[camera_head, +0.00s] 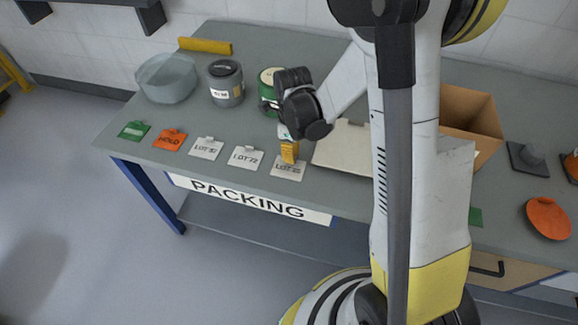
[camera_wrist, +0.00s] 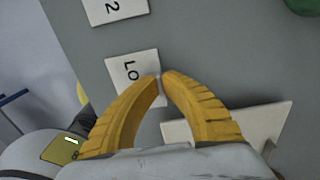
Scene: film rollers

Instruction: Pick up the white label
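Three white labels lie in a row near the front edge of the bench: the left one (camera_head: 206,148), the middle one marked LOT 72 (camera_head: 245,157) and the right one (camera_head: 287,170). My gripper (camera_head: 289,158) is over the back edge of the right label. In the wrist view, the yellow fingertips (camera_wrist: 163,76) are close together at the tab of this label (camera_wrist: 130,70). They look shut on the tab, which they mostly hide. The label lies flat on the bench, with its text partly covered. Another white label (camera_wrist: 116,10) shows at the top of the wrist view.
A green tag (camera_head: 134,131) and an orange HOLD tag (camera_head: 169,139) lie left of the labels. A grey can (camera_head: 226,84), a green can (camera_head: 267,90) and a glass bowl (camera_head: 166,79) stand behind. A pale flat board (camera_head: 340,147) lies close on the right.

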